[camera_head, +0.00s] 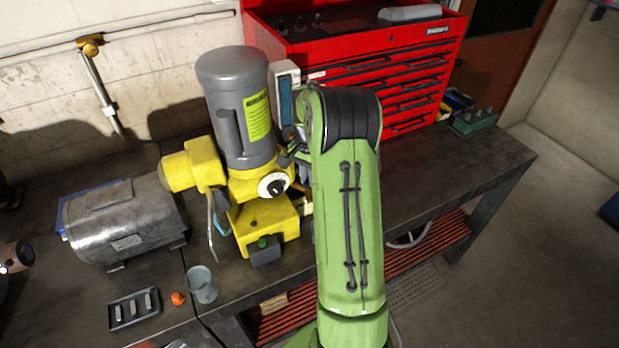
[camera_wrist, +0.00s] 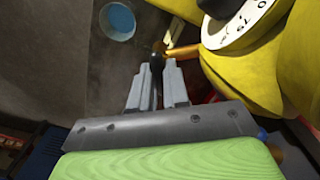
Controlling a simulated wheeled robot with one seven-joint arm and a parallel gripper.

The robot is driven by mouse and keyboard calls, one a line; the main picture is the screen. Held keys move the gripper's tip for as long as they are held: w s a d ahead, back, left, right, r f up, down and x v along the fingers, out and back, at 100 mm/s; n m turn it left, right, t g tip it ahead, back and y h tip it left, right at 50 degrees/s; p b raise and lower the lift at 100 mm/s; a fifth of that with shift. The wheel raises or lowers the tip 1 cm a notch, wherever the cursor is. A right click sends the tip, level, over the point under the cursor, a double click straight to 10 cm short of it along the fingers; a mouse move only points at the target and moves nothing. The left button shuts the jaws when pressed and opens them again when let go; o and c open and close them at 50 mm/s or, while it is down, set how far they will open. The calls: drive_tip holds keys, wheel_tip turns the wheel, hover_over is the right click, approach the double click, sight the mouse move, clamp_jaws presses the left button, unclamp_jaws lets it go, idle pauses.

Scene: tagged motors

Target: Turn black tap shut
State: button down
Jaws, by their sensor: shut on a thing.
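In the wrist view, my gripper (camera_wrist: 157,68) has its two grey fingers closed around a dark, thin part, with a black rounded piece (camera_wrist: 158,48) showing just beyond the fingertips. This looks like the black tap; most of it is hidden between the fingers. An orange-brown pipe or rod (camera_wrist: 184,53) lies just right of it, by the yellow pump body (camera_wrist: 275,75). The yellow pump body (camera_head: 262,222) there carries a white dial with a black centre (camera_head: 274,186). How far the tap is turned cannot be told.
A grey motor (camera_head: 240,110) stands on the pump body. A silver motor (camera_head: 125,222) lies at left. A glass cup (camera_head: 202,285), a small tray (camera_head: 135,308) and an orange lump (camera_head: 178,298) are at the front. A red tool chest (camera_head: 385,65) stands behind.

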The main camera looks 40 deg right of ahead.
drive_tip(key=m+b, duration=0.1)
drive_tip(key=m, duration=0.5)
drive_tip(key=shift+m, duration=0.3)
idle(0.4)
drive_tip(key=c, duration=1.1)
unclamp_jaws()
wheel_tip(320, 180, up, 16)
drive_tip(key=p, duration=0.1)
drive_tip(key=shift+p, duration=0.35)
drive_tip(key=shift+f, duration=0.1)
